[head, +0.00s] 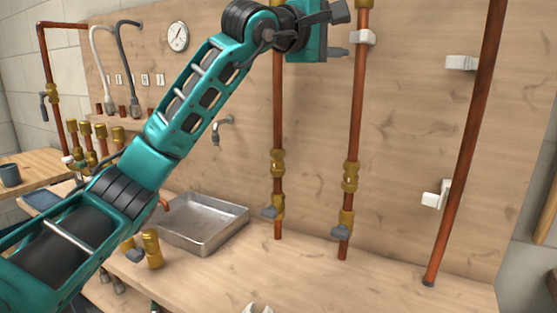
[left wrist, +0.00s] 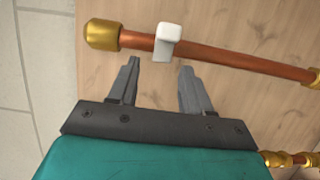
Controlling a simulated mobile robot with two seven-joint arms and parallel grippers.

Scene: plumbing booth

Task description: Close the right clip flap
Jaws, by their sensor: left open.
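A white clip (head: 363,37) sits on the right one of two upright copper pipes (head: 357,100) on the wooden wall. In the left wrist view the clip (left wrist: 169,38) lies across the pipe (left wrist: 220,56), just beyond my fingertips. I cannot tell whether its flap is fully closed. My left gripper (head: 346,32) is open and empty, left of the clip, with its fingers pointing toward it. It also shows in the left wrist view (left wrist: 159,65), with a gap between the fingers and the clip. The left pipe (head: 278,110) passes behind my left arm.
Two white clips (head: 462,62) (head: 436,197) are on the wall near a leaning copper pipe (head: 468,140) at right. A metal tray (head: 205,243) and brass fittings (head: 152,249) stand on the bench. A gauge (head: 178,37) hangs upper left. The front right bench is clear.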

